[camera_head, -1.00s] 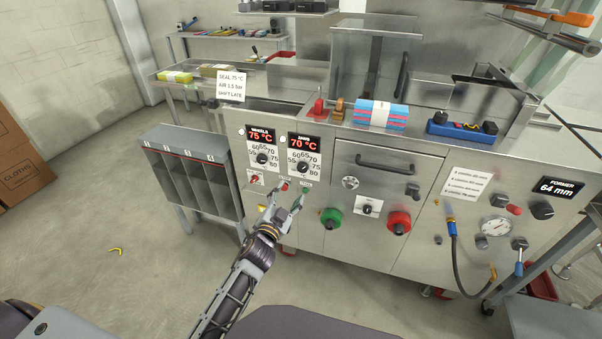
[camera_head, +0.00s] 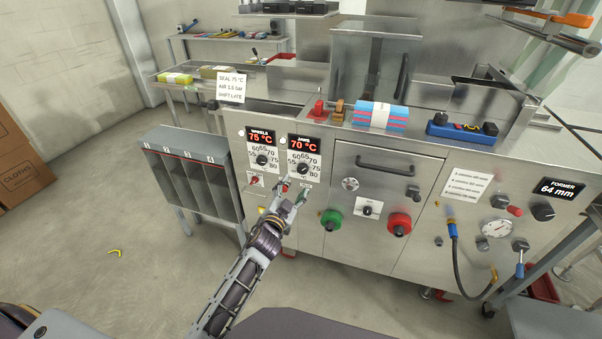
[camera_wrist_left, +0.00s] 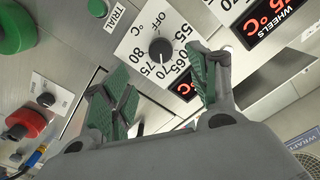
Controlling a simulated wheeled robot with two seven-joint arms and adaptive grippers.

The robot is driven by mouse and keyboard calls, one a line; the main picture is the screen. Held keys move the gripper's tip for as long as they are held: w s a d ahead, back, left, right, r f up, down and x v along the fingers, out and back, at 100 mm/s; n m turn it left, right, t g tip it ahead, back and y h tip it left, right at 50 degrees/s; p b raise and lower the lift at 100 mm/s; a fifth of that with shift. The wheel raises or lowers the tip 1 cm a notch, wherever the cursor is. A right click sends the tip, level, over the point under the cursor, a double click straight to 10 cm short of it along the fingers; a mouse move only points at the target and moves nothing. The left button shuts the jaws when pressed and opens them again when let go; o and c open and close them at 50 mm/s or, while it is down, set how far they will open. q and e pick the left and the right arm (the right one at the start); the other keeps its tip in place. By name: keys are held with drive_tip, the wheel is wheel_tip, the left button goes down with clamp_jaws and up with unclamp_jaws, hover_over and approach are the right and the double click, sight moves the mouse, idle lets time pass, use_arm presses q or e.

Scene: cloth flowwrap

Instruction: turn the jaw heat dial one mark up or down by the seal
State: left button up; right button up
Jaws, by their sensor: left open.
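The jaw heat dial (camera_head: 303,168) is a black knob on a white scale running from 55 to 80. The red JAWS display (camera_head: 305,144) above it reads 70 °C. A sign (camera_head: 231,86) reads SEAL 75 °C. My left gripper (camera_head: 288,194) is open and empty, just below and in front of the dial panel. In the left wrist view, the jaw dial (camera_wrist_left: 161,50) appears upside down, beyond and between the green-padded fingers (camera_wrist_left: 158,72). The fingers look apart from the knob. The knob's pointer is too small to read surely. My right gripper is out of view.
The similar WHEELS dial (camera_head: 262,160) is close at left, under a display reading 75 °C. A green knob (camera_head: 331,219) and a red knob (camera_head: 398,223) stick out at lower right. A grey slotted rack (camera_head: 190,165) stands left of the machine.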

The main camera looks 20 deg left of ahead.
sight(302, 171)
use_arm(q)
drive_tip(key=shift+w+b, duration=0.3)
drive_tip(key=shift+w, duration=2.3)
drive_tip(key=shift+w+d, duration=0.1)
drive_tip(key=shift+w, duration=1.2)
drive_tip(key=shift+w+b, duration=0.3)
drive_tip(key=shift+w, duration=0.7)
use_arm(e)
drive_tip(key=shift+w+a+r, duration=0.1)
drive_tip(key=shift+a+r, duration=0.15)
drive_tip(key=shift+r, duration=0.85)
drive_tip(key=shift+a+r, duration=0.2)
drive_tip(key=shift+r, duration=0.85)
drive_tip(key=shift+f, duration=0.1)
use_arm(q)
drive_tip(key=c, duration=1)
